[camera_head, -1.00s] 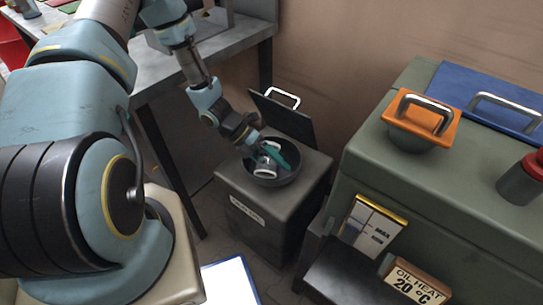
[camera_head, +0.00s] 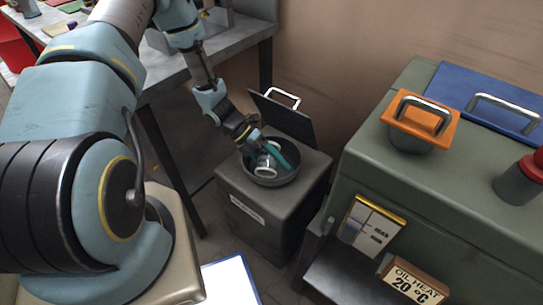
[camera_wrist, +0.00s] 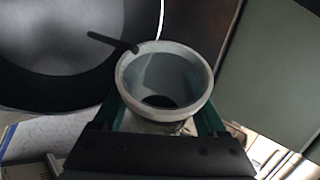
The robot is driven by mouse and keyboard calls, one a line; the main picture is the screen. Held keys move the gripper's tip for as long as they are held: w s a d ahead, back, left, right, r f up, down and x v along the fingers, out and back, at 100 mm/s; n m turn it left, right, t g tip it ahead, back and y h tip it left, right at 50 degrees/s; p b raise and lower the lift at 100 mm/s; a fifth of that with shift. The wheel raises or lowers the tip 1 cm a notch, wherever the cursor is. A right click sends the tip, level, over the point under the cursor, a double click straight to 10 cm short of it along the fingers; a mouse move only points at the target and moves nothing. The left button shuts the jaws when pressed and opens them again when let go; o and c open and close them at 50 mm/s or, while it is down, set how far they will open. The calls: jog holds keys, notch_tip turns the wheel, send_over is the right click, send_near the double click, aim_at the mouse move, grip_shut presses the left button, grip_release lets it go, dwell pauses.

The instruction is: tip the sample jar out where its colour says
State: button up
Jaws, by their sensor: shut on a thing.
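The sample jar (camera_wrist: 165,75) is a pale, whitish cylinder with an open round mouth. In the wrist view a dark patch shows deep inside it, and a thin dark streak runs from its rim toward a dark round bowl (camera_wrist: 50,72); I cannot tell whether that streak is flowing sample. My gripper (camera_wrist: 165,120) is shut on the jar, with teal fingers at either side. In the head view the jar (camera_head: 265,162) is tilted inside or just over the bowl (camera_head: 276,182) in the top of a dark grey bin (camera_head: 272,215). My gripper (camera_head: 277,153) partly hides it there.
The bin's hinged lid (camera_head: 284,118) stands open behind the bowl. A green cabinet (camera_head: 440,195) to the right carries an orange handled lid (camera_head: 420,120), a blue handled lid (camera_head: 490,98) and a red-topped grey cylinder (camera_head: 522,182). A grey workbench (camera_head: 225,50) stands behind left.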

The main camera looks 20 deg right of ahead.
jog(key=shift+w+d+f+g, duration=0.25)
jog(key=shift+w+f+g, duration=0.1)
jog(key=shift+f, duration=0.25)
jog(key=shift+f+n+g+y+b, duration=0.35)
jog(key=shift+n+g+y+b, duration=0.1)
jog(key=shift+n+g, duration=0.15)
dwell(0.9)
jog(key=shift+r+m+t+h+p, duration=0.25)
jog(key=shift+r+m+t+p, duration=0.1)
jog(key=shift+r+t, duration=0.2)
jog(key=shift+s+a+r+m+t+h, duration=0.2)
jog(key=shift+s+r+t, duration=0.15)
jog(key=shift+r, duration=0.15)
jog(key=shift+s+a+r+m+t+h, duration=0.15)
jog(key=shift+s+a+r+t, duration=0.1)
jog(key=shift+r+t, duration=0.15)
jog(key=shift+f+t+b, duration=0.25)
jog(key=shift+b, duration=0.35)
jog(key=shift+d+f+m+h, duration=0.15)
jog(key=shift+m+h, duration=0.1)
jog(key=shift+m, duration=0.05)
jog(key=shift+b, duration=0.35)
jog(key=shift+w+t, duration=0.1)
jog(key=shift+t, duration=0.2)
